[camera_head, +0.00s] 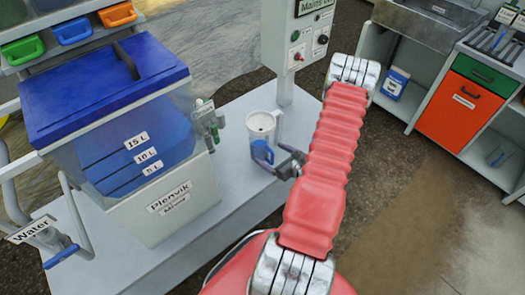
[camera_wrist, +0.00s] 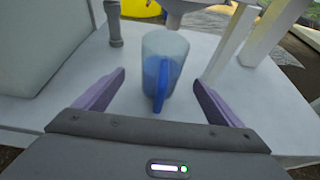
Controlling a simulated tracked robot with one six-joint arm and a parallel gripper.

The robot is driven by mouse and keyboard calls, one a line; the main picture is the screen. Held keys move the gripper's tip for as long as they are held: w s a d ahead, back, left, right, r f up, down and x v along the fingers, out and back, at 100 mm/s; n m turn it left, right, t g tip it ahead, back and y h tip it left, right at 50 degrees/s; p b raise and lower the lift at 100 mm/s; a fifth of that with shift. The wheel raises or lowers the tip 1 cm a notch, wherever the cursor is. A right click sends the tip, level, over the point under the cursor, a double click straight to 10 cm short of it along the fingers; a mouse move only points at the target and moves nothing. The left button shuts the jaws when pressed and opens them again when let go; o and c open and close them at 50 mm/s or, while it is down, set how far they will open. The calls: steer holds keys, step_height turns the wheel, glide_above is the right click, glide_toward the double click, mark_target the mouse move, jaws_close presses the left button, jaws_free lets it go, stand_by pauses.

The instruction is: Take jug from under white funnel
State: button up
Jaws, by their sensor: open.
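The jug (camera_wrist: 160,50) is a clear container with blue liquid and a blue handle facing me. It stands upright on the pale skid deck in the wrist view. In the head view the jug (camera_head: 256,146) shows below the white funnel (camera_head: 262,122) and is partly covered by a finger. In the wrist view the funnel's lower end (camera_wrist: 178,14) hangs above and behind the jug's rim. My gripper (camera_wrist: 160,80) is open, its two purple fingers left and right of the jug's near side, with visible gaps. The gripper (camera_head: 278,159) also shows at the jug's near right in the head view.
A blue-lidded mixer tank (camera_head: 140,150) stands left of the jug. A white post with a control box (camera_head: 310,35) rises behind it, and a grey fitting (camera_wrist: 114,22) stands back left. Bare deck (camera_head: 236,190) lies in front. A sink and cabinet (camera_head: 470,105) stand far right.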

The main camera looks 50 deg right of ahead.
mark_target(266, 150)
steer(key=shift+x, duration=1.1)
steer(key=shift+w, duration=0.1)
steer(key=shift+d+x, duration=0.2)
steer(key=shift+x, duration=2.35)
steer(key=shift+c, duration=0.3)
steer(key=c, duration=1.6)
steer(key=shift+o, duration=0.2)
steer(key=shift+r, duration=0.2)
